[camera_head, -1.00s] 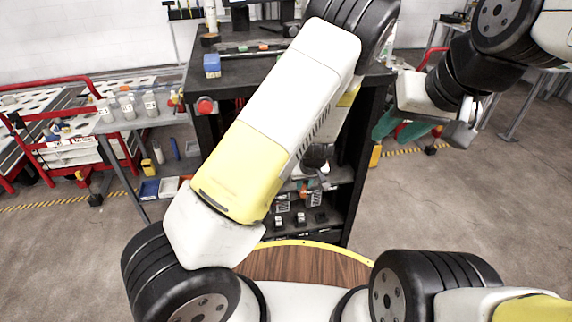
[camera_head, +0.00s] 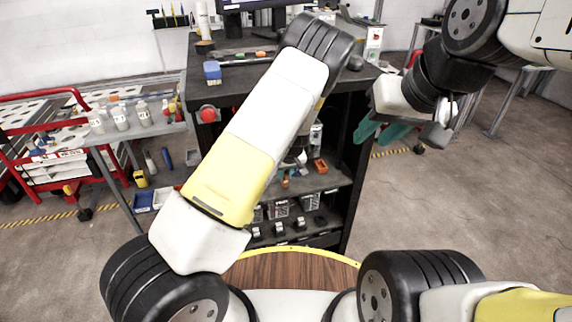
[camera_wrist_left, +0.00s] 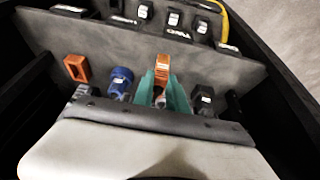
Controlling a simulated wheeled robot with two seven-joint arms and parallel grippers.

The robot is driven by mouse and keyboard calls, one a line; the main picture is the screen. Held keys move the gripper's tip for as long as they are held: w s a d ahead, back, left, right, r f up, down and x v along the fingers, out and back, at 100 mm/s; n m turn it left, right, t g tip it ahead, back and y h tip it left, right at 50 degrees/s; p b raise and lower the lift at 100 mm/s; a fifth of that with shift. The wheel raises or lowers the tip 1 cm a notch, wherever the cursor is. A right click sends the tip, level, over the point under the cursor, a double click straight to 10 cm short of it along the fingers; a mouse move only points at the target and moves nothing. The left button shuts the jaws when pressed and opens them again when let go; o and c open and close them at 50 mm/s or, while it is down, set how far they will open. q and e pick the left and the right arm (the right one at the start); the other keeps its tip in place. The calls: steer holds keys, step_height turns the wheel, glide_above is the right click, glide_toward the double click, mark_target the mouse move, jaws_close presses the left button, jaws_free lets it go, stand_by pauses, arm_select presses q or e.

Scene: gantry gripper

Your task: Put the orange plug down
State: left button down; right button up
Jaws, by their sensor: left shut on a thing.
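The orange plug (camera_wrist_left: 162,66) stands between the teal fingers of my left gripper (camera_wrist_left: 163,90) in the left wrist view. That gripper is shut on it, over a grey shelf board. I cannot tell whether the plug touches the board. In the head view my left arm hides most of the left gripper and the plug. My right gripper (camera_head: 380,132) is at the right in the head view, its teal fingers apart and empty, in front of the black rack's right side.
On the shelf (camera_wrist_left: 240,74), a blue connector (camera_wrist_left: 120,83) and an orange frame-shaped part (camera_wrist_left: 76,68) stand left of the plug, a black part (camera_wrist_left: 205,101) right of it. Several black parts lie beyond. Dark rack walls close in both sides.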

mark_target(285, 180)
arm_select(q)
steer(key=shift+w, duration=0.35)
steer(key=shift+a+f, duration=0.1)
steer(key=shift+f, duration=1.7)
steer(key=shift+f, duration=0.1)
steer(key=c, duration=1.3)
jaws_free()
steer(key=shift+c, duration=0.2)
